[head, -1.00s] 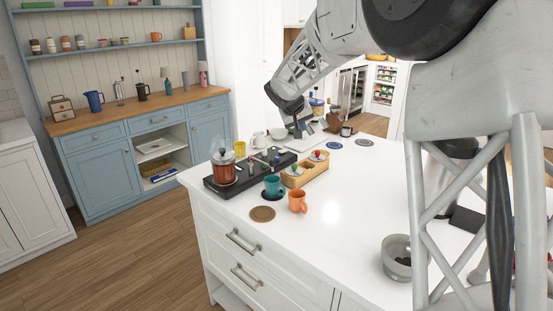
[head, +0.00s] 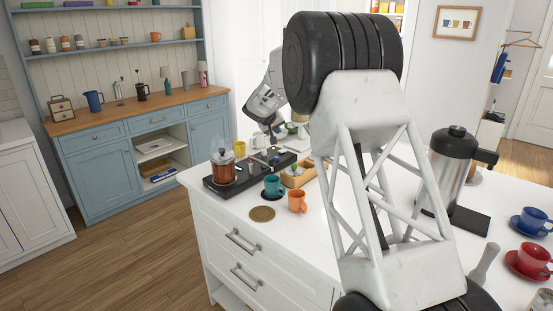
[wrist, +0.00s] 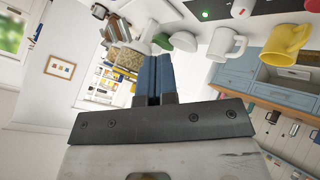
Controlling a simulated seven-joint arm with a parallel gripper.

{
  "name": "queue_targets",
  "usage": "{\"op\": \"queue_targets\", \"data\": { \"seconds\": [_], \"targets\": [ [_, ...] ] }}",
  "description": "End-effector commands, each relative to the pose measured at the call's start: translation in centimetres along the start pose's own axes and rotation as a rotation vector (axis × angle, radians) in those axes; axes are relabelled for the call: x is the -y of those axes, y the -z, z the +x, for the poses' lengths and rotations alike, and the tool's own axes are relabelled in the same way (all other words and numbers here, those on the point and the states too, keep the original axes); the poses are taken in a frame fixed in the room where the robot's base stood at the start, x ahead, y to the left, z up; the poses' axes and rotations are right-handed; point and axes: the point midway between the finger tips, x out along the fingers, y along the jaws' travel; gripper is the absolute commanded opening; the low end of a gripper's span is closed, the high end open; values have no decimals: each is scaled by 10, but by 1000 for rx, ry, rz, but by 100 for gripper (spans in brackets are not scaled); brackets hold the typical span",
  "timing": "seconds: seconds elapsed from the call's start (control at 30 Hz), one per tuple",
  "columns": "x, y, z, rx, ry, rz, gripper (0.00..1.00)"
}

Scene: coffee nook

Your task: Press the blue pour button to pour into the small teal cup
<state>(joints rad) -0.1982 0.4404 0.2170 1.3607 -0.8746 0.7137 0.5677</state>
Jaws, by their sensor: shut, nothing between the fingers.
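The small teal cup (head: 273,185) stands on a dark round coaster in front of the black machine base (head: 222,193), in the head view. A glass pot with reddish-brown contents (head: 222,172) sits on the left end of that base. I cannot make out the blue pour button clearly. My gripper (head: 275,138) is above and behind the right end of the base, pointing down. In the wrist view its two fingers (wrist: 154,82) are together with nothing between them. They touch nothing that I can see.
An orange cup (head: 297,202) stands right of the teal cup, near a cork coaster (head: 262,214). A wooden box (head: 292,180) with a green-topped item is behind. A yellow mug (wrist: 287,44) and white mug (wrist: 226,43) show in the wrist view. My arm hides much of the counter.

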Motion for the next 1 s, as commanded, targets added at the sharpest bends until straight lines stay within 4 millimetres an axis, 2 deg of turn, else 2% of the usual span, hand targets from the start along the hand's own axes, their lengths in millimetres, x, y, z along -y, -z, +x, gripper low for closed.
{"op": "queue_targets", "data": {
  "seconds": [0.33, 0.73, 1.0],
  "targets": [
    [10, 9, 12, -12, -5, -6, 0],
    [11, 8, 13, -12, -5, -6, 0],
    [17, 1, 23, -11, -6, -7, 0]
  ]
}}
